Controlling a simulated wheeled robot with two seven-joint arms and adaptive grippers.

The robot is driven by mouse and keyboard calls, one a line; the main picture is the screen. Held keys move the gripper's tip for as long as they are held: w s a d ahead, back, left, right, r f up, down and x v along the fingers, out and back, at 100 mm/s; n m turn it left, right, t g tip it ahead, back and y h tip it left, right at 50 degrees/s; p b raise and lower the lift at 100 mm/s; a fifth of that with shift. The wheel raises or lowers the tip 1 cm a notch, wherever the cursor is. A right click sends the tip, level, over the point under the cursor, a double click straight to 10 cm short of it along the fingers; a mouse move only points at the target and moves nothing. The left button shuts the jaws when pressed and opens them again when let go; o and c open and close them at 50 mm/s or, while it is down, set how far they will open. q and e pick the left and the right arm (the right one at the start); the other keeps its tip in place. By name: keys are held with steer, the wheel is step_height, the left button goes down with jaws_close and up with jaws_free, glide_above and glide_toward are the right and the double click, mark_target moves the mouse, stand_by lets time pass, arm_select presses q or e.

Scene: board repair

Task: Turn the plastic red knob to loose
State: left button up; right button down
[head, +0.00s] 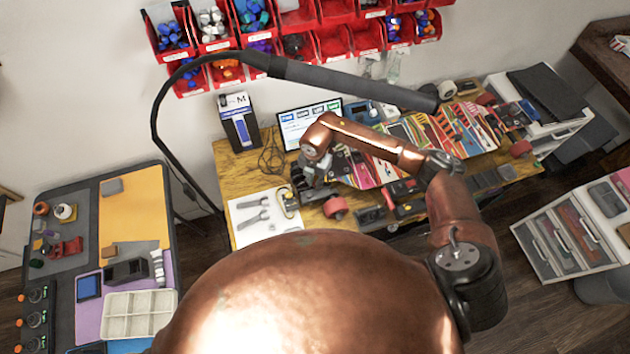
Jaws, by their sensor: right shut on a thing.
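My right gripper (314,172) is over the near left part of the wooden workbench, pointing down at a dark fixture (299,184). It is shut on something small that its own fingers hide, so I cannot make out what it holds. A round red part (335,207) shows on the bench just below and to the right of the gripper, apart from its fingers. I cannot tell whether this is the plastic red knob or another item. My left gripper is not in view.
A white sheet with wrench outlines (262,217) lies left of the gripper. A monitor (309,120) and a blue-white box (238,122) stand behind. A dark lamp arm (340,78) spans above. Colourful packets crowd the bench's right. A side table (50,197) stands left.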

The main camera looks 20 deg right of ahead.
steer(key=n+b, duration=0.3)
steer(key=n, duration=0.1)
steer(key=shift+f+n, duration=0.1)
steer(key=shift+n, duration=0.2)
steer(key=n+b, duration=0.3)
steer(key=n, duration=0.1)
steer(key=shift+n, duration=0.3)
steer(key=n+b, duration=0.3)
steer(key=n, duration=0.1)
steer(key=shift+d, duration=0.1)
steer(key=n+b, duration=0.2)
steer(key=n, duration=0.2)
steer(key=shift+n+b, duration=0.3)
steer(key=shift+b, duration=0.1)
steer(key=c, duration=1.8)
jaws_free()
steer(key=shift+c, duration=0.2)
